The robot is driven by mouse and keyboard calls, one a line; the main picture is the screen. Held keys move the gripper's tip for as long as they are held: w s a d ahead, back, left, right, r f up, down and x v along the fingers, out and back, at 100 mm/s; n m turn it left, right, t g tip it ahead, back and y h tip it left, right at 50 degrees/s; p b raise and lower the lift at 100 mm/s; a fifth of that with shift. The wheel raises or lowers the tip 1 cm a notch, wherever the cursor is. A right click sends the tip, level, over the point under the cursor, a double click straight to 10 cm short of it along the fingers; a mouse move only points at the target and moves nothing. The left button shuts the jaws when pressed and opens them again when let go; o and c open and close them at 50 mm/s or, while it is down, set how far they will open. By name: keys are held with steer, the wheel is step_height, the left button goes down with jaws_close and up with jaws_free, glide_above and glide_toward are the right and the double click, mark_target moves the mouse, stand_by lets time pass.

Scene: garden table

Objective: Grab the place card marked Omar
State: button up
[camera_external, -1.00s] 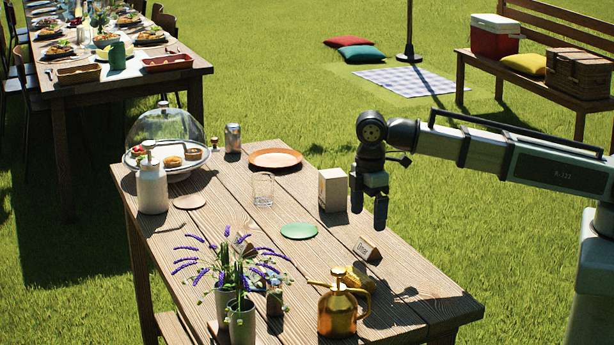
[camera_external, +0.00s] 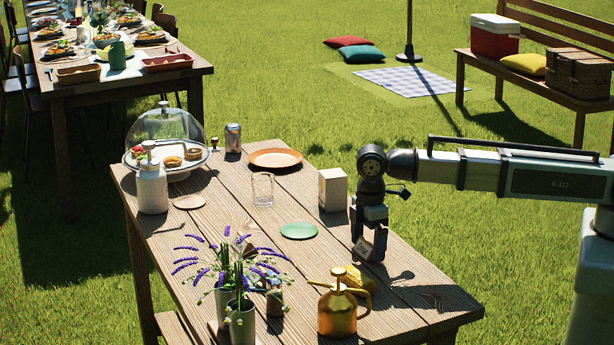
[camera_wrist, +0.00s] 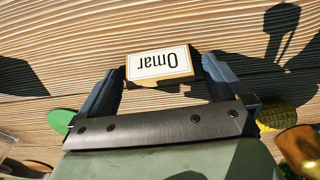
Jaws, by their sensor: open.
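The place card marked Omar (camera_wrist: 160,64) is a small white card with a dark border on a wooden block, and its name reads upside down in the wrist view. It stands on the wooden table and also shows in the external view (camera_external: 363,248). My gripper (camera_external: 369,246) is lowered over it with the fingers pointing down. In the wrist view my gripper (camera_wrist: 158,80) is open, with one finger on each side of the card. Whether either finger touches the card I cannot tell.
A green disc (camera_external: 299,231) is to the left, and a cream box (camera_external: 333,190) stands behind. Potted lavender (camera_external: 241,318) stands at front left.

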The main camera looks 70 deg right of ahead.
steer(key=shift+f, duration=0.1)
steer(key=c, duration=1.1)
steer(key=shift+o, duration=0.2)
